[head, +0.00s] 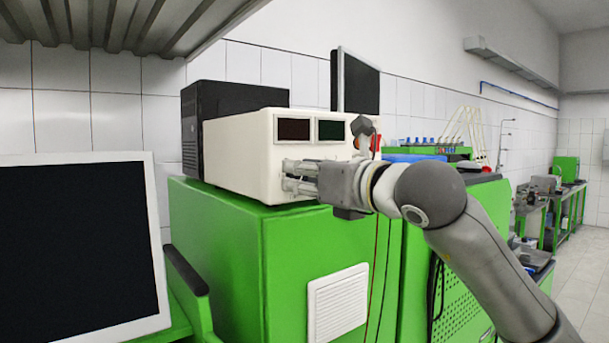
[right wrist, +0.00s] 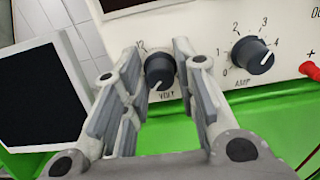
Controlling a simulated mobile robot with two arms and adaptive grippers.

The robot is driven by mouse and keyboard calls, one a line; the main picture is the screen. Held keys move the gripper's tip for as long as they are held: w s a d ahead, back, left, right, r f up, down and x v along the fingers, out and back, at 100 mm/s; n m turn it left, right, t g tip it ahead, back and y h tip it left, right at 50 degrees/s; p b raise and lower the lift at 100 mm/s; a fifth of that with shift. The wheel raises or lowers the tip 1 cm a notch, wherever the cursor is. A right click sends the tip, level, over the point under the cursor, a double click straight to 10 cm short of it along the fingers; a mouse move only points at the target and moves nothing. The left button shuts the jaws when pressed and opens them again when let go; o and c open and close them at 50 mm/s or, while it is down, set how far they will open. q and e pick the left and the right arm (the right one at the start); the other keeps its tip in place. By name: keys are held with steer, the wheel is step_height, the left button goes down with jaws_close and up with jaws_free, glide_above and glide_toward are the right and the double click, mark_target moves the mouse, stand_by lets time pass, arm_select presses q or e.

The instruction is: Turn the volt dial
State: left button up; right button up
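The white power supply (head: 236,156) stands on a green cabinet, with two dark displays on its front. Its volt dial (right wrist: 160,70), a black knob with a white pointer line, shows in the right wrist view; in the head view my gripper hides it. My right gripper (right wrist: 156,58) is open, with one finger on each side of the volt dial; I cannot tell whether they touch it. It also shows in the head view (head: 288,176) at the front of the power supply. The amp dial (right wrist: 250,55) is to the right, outside the fingers. My left gripper is not in view.
A red plug (right wrist: 310,70) sits right of the amp dial, and red and black cables hang down the green cabinet (head: 232,250). A black computer case (head: 190,130) stands behind the power supply. A monitor (head: 80,245) is at the left, and a metal shelf (head: 120,25) hangs above.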

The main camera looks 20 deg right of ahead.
steer(key=shift+s, duration=0.1)
jaws_close()
steer(key=shift+m+b, duration=0.3)
steer(key=shift+b, duration=0.25)
steer(key=m+b, duration=0.5)
steer(key=b, duration=0.2)
steer(key=shift+d+f, duration=0.1)
steer(key=shift+f, duration=0.05)
steer(key=m+b, duration=0.3)
steer(key=m, duration=0.1)
steer(key=m+b, duration=0.4)
steer(key=m, duration=0.2)
steer(key=shift+d, duration=0.1)
steer(key=m+b, duration=0.1)
steer(key=m, duration=0.1)
steer(key=shift+m, duration=0.4)
steer(key=shift+m+b, duration=0.85)
steer(key=shift+m, duration=0.65)
